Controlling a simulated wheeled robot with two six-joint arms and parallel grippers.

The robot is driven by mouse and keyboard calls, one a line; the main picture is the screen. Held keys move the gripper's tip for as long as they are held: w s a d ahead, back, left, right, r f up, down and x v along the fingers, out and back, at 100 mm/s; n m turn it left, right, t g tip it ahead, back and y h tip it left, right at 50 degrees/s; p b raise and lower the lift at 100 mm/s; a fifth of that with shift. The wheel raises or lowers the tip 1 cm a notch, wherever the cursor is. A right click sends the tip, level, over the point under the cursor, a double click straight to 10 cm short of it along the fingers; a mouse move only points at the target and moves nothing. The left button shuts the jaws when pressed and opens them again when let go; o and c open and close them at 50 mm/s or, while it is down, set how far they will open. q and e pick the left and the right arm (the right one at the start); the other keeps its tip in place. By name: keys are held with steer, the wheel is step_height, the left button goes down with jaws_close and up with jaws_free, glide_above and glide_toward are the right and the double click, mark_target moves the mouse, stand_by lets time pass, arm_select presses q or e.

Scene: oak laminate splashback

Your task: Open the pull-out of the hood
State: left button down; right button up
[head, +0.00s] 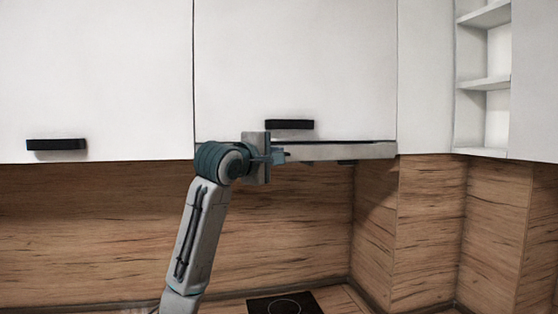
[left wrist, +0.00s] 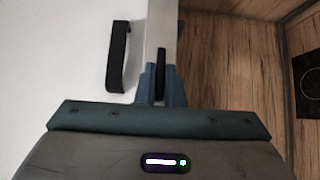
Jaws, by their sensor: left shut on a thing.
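The hood's pull-out (head: 345,151) is a thin light-grey strip under the white upper cabinet. A dark line runs along its top edge, below the cabinet door. My left gripper (head: 277,156) is at the left part of this strip, shut on its front edge. In the left wrist view the strip (left wrist: 161,35) runs up from between the fingers of my left gripper (left wrist: 161,82). The fingers hide the gripped part of the strip. My right gripper is in neither view.
A black handle (head: 290,124) sits on the cabinet door just above the pull-out, close to my left gripper. Another black handle (head: 56,144) is on the left cabinet. A dark hob (head: 285,304) lies below. Open shelves (head: 484,84) are at the right.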

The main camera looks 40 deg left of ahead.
arm_select(q)
steer(key=shift+s+d+f, duration=0.1)
steer(key=shift+s+d, duration=0.85)
steer(key=shift+d, duration=0.2)
steer(key=shift+s, duration=0.1)
steer(key=c, duration=1.6)
jaws_free()
steer(key=shift+d, duration=0.1)
steer(key=shift+o, duration=0.3)
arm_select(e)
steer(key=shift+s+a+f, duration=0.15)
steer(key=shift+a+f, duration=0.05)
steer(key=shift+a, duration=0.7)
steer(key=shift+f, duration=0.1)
